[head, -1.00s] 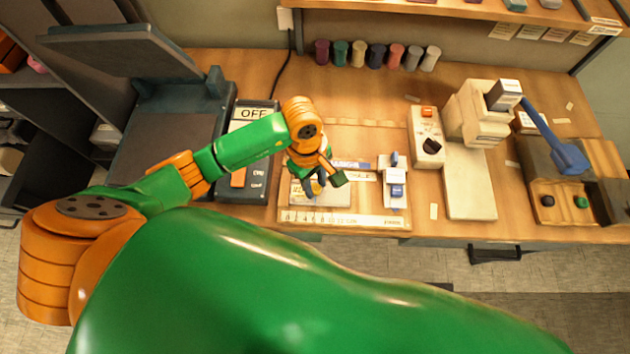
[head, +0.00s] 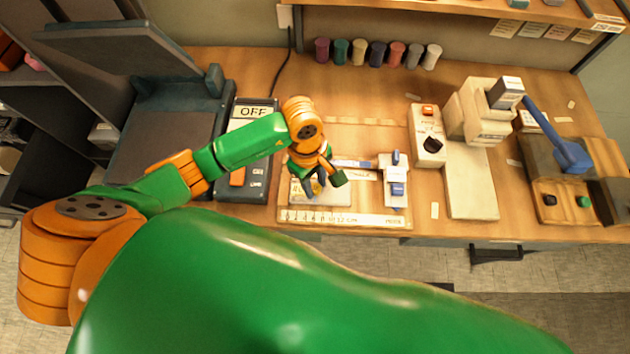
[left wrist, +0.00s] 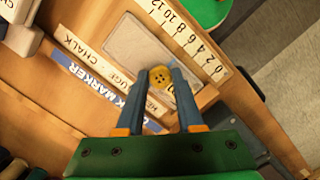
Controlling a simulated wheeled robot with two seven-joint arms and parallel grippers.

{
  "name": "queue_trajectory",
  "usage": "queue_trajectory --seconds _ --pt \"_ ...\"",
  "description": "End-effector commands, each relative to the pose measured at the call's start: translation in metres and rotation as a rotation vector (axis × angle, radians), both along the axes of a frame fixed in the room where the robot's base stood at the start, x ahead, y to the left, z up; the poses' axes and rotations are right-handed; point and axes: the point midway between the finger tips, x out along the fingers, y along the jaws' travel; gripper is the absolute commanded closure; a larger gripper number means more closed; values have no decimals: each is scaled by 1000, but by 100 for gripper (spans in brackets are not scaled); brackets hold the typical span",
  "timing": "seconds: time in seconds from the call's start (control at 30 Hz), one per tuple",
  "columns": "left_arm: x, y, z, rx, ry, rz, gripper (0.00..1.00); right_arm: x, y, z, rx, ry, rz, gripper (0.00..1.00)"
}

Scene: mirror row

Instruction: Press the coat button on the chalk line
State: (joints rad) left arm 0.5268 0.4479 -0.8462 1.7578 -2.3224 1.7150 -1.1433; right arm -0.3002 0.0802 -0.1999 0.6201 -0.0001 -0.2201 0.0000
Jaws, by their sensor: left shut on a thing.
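The yellow coat button (left wrist: 160,77) is between the blue fingertips of my left gripper (left wrist: 162,74), which is shut on it. Its round face with holes shows in the left wrist view. In the head view my left gripper (head: 316,190) is over the left part of the marking board, and the button is small and partly hidden there. A pale grey panel (left wrist: 140,45) lies just beyond the button in the left wrist view. I cannot tell whether the button touches the surface. My right gripper is not in view.
A ruler strip (head: 345,219) runs along the board's front edge. A blue-and-white device (head: 395,187) stands right of my gripper. A box with an OFF label (head: 253,112) is to the left. Spools line the back.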

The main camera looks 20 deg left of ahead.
Motion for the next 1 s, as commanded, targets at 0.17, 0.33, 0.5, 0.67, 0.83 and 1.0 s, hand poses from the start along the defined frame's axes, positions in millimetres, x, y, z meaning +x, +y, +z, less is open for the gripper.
queue_trajectory --seconds 0.17,0.33,0.5,0.67,0.83,1.0 --pt "0 0 0 0 1 0 48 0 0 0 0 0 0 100" --pt "0 0 0 0 1 0 29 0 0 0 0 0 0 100" --pt "0 0 0 0 0 0 29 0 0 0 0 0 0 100" --pt "3 3 22 1 -7 -2 29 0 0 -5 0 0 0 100" --pt "5 7 56 0 -5 0 29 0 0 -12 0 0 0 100" --pt "4 9 70 1 -1 -1 29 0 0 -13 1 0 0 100"
